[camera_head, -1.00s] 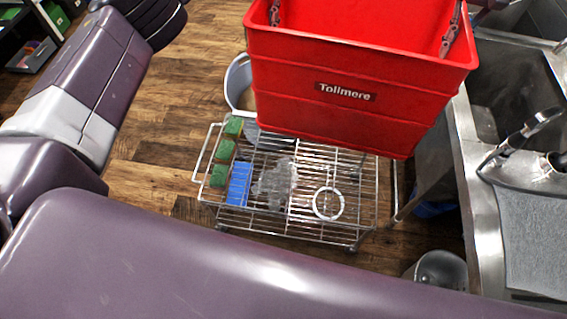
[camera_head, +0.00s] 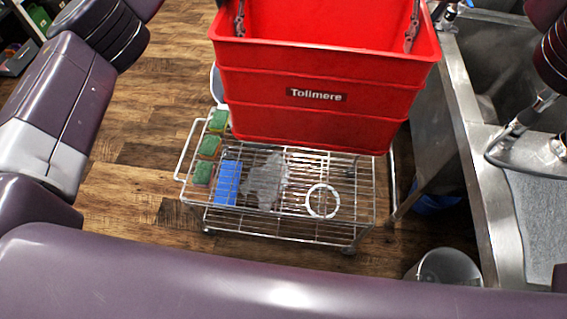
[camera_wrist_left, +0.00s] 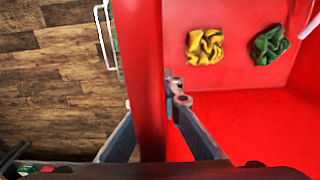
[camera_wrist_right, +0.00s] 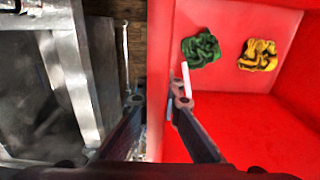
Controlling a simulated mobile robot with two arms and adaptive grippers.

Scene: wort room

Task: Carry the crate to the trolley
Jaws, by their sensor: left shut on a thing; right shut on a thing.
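The red crate (camera_head: 330,118), labelled Tollmere, hangs level between my grippers at the top of the head view. It holds a yellow cloth (camera_wrist_left: 204,47) and a green cloth (camera_wrist_left: 268,46). My left gripper (camera_wrist_left: 154,100) is shut on one side wall, one finger inside the crate and one outside. My right gripper (camera_wrist_right: 158,100) is shut on the opposite wall in the same way. The wire trolley (camera_head: 262,222) stands below the crate, which hides its far edge. The gap between crate and trolley is hard to judge.
On the trolley lie several green sponges (camera_head: 208,146), a blue block (camera_head: 228,183), a crumpled clear thing (camera_head: 265,182) and a white ring (camera_head: 322,201). A steel sink unit (camera_head: 478,170) is close on the right, with a bucket (camera_head: 445,268) below. Wooden floor is clear on the left.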

